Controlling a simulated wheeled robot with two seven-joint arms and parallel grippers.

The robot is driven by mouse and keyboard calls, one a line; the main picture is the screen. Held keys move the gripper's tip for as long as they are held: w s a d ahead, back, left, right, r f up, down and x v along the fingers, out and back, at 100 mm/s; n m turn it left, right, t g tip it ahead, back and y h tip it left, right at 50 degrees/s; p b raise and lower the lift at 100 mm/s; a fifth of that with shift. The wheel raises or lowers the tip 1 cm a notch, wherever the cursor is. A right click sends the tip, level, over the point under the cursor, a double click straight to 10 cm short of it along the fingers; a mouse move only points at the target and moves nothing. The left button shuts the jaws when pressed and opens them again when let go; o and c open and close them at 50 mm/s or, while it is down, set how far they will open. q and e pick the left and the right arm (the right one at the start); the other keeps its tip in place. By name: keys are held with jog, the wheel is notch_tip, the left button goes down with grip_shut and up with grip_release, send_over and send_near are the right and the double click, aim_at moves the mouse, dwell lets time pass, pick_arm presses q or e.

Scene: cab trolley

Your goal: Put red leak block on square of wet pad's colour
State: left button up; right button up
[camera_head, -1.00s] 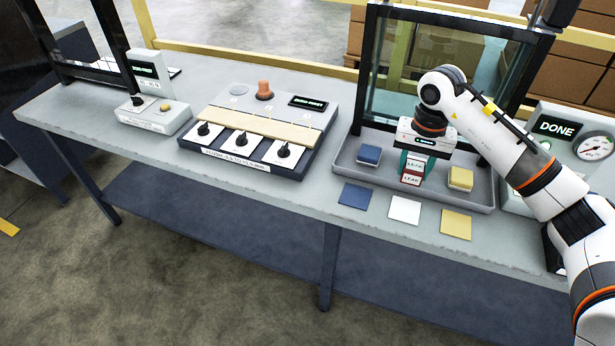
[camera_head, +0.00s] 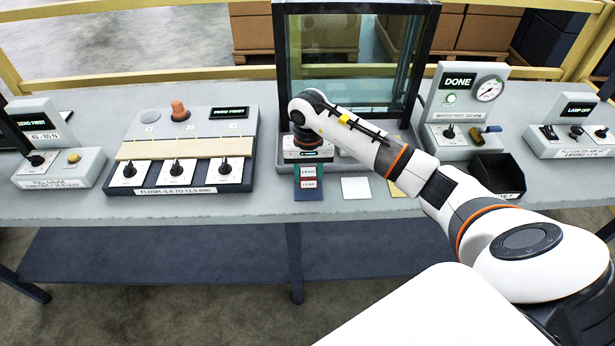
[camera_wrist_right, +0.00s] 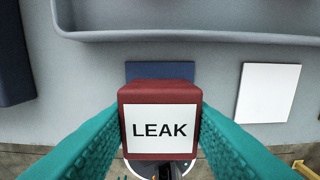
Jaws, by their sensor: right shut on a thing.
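My right gripper (camera_head: 308,172) is shut on the red leak block (camera_head: 308,184), which has a white LEAK label. In the right wrist view the block (camera_wrist_right: 160,125) sits between the two green fingers (camera_wrist_right: 160,130). It is held over the near part of the blue square (camera_wrist_right: 160,70), and I cannot tell whether it touches it. The white square (camera_head: 356,188) lies bare to the right and also shows in the wrist view (camera_wrist_right: 268,92). The yellow square (camera_head: 397,190) is partly hidden by my arm. The pads in the tray are hidden now. My left gripper is out of view.
The grey tray's rim (camera_wrist_right: 200,36) lies just behind the squares. A flush panel (camera_head: 190,182) with knobs stands to the left. A gauge box reading DONE (camera_head: 458,80) and a black open bin (camera_head: 497,174) stand to the right. The table's front edge is close.

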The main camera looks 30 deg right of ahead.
notch_tip(320, 180, down, 2)
jog(key=shift+f, duration=0.1)
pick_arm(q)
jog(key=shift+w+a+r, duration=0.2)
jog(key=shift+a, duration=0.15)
pick_arm(e)
jog(key=shift+f, duration=0.1)
jog(key=shift+f, duration=0.15)
jog(key=o, duration=1)
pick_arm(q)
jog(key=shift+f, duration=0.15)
